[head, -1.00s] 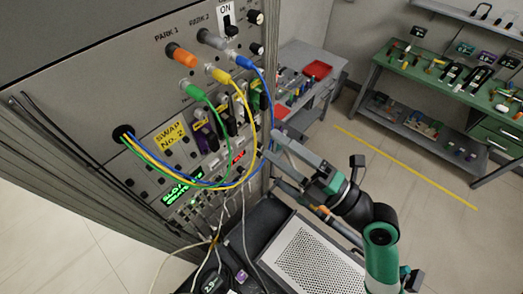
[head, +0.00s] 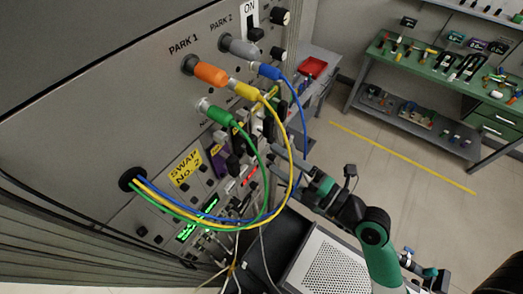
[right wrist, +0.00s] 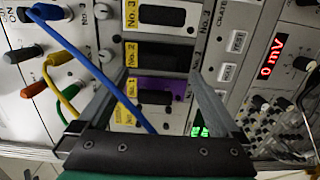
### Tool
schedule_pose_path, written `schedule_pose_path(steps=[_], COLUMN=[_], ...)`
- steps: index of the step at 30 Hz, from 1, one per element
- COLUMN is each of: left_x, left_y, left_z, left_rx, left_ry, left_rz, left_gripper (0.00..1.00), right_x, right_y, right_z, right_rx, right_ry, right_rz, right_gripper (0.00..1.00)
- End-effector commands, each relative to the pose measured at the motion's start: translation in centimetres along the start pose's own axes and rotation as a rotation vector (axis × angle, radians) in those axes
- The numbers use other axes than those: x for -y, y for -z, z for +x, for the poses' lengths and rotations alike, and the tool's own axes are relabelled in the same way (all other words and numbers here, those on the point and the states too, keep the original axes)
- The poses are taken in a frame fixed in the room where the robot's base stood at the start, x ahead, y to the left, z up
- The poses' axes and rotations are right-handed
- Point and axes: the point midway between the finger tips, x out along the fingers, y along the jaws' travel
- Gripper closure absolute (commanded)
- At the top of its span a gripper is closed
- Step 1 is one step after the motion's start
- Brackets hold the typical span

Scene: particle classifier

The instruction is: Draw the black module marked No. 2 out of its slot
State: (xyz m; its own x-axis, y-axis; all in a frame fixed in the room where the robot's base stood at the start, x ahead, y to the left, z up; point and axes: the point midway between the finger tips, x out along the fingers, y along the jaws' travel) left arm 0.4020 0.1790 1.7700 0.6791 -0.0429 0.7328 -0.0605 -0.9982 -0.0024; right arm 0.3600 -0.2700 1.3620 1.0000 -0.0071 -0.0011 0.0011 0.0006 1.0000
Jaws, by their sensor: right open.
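The black module marked No. 2 (right wrist: 160,57) sits in its slot in the rack panel, between the No. 3 module (right wrist: 160,15) above and the purple No. 1 module (right wrist: 152,98) below in the right wrist view. My right gripper (right wrist: 155,75) is open, its fingers pointing at the panel on either side of the No. 2 module's width. Nothing is held between them. In the head view the right gripper (head: 283,152) is close to the module row, partly hidden by cables. A blue cable (right wrist: 95,75) crosses in front of the left finger. My left gripper is not in view.
Yellow (head: 292,140), green (head: 262,165) and blue cables loop across the panel in front of the modules. A yellow "SWAP No. 2" label (head: 185,165) is left of them. A perforated plate (head: 325,265) lies below. A green workbench (head: 450,75) stands far right.

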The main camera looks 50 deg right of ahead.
Motion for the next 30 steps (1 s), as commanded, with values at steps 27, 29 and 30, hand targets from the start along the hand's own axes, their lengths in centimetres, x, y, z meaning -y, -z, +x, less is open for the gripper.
schedule_pose_path(steps=[27, 29, 30], left_x=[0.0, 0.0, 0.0], left_y=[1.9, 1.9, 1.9], left_z=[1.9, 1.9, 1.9], left_rx=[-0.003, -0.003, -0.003], left_ry=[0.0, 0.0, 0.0], left_rz=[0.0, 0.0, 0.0], left_gripper=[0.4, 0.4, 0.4], right_x=[-0.3, -0.3, -0.3], right_y=[0.0, 0.0, 0.0], right_z=[7.4, 7.4, 7.4], right_rx=[0.0, 0.0, 0.0], right_ry=[-0.001, -0.001, -0.001], right_rz=[0.001, 0.0, 0.0], right_gripper=[0.34, 0.45, 0.52])
